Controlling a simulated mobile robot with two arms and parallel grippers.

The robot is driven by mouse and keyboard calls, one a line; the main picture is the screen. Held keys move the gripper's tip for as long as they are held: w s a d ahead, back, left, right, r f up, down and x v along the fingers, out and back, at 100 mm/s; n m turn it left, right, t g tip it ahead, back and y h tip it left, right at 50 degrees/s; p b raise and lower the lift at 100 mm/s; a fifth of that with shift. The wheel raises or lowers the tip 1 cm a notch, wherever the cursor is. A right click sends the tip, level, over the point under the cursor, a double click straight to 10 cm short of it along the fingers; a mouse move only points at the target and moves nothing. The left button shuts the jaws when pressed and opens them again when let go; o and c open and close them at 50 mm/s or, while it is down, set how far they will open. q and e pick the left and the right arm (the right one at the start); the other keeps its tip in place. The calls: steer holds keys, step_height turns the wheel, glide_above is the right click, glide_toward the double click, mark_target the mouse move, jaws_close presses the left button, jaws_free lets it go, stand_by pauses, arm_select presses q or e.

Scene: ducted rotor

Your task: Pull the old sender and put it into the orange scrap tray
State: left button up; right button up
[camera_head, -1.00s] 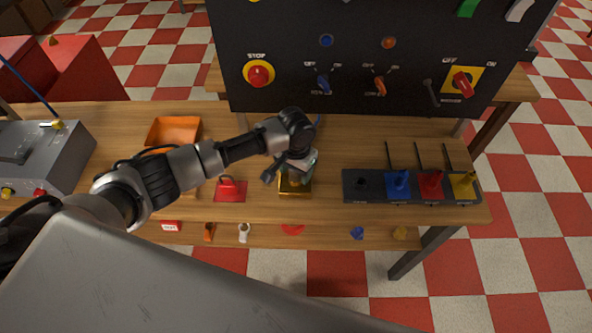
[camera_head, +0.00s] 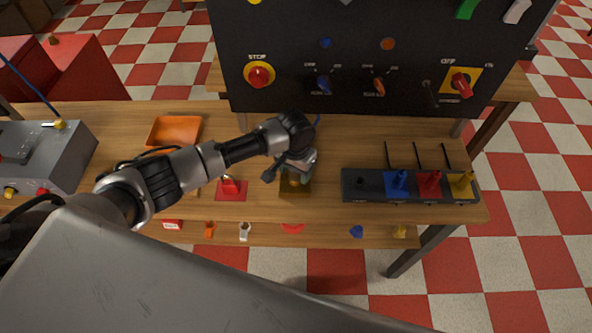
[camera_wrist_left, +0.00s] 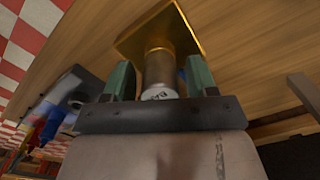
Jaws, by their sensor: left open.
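The old sender (camera_wrist_left: 160,72) looks like a short brown-grey cylinder with a pale, marked end. It stands on a square gold plate (camera_wrist_left: 150,28) on the bench. In the head view the gold plate (camera_head: 290,190) is partly covered by my left gripper (camera_head: 296,178), and the sender is mostly hidden. In the wrist view my left gripper (camera_wrist_left: 160,82) is open, with a green-padded finger on each side of the cylinder and narrow gaps between. The orange scrap tray (camera_head: 174,131) lies empty on the bench, left of the gripper and behind my forearm. My right gripper is not in view.
A black rack (camera_head: 375,186) with blue, red and yellow pieces stands to the right. A red block on a red plate (camera_head: 231,193) is left of the gold plate. A black control panel (camera_head: 350,60) rises behind. A grey box (camera_head: 50,165) stands far left.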

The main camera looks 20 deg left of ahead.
arm_select(q)
steer(key=c, duration=0.8)
steer(key=shift+c, duration=0.2)
steer(key=shift+r+p, duration=0.6)
steer(key=shift+p, duration=0.35)
steer(key=shift+r+p, duration=1.7)
steer(key=shift+p, duration=0.4)
